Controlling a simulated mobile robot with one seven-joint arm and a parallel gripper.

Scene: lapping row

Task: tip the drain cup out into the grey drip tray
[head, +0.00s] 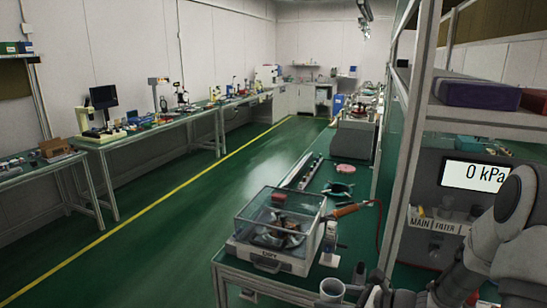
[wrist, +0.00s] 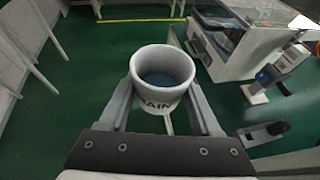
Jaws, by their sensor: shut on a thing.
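The drain cup (wrist: 160,98) is a small light grey cup, upright, with dark lettering ending in "AIN" on its side. Bluish liquid shows inside it. My gripper (wrist: 163,86) is shut on the cup, one finger on each side, and holds it over the green floor in the wrist view. In the head view the cup (head: 331,289) is at the bottom edge, with my arm reaching in from the lower right. I cannot make out a grey drip tray in either view.
A clear-lidded box marked DRY (head: 270,262) stands on the green bench left of the cup; it also shows in the wrist view (wrist: 225,50). A pressure display reading 0 kPa (head: 475,176) is at right, behind a rack post (head: 412,140). Open floor lies left.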

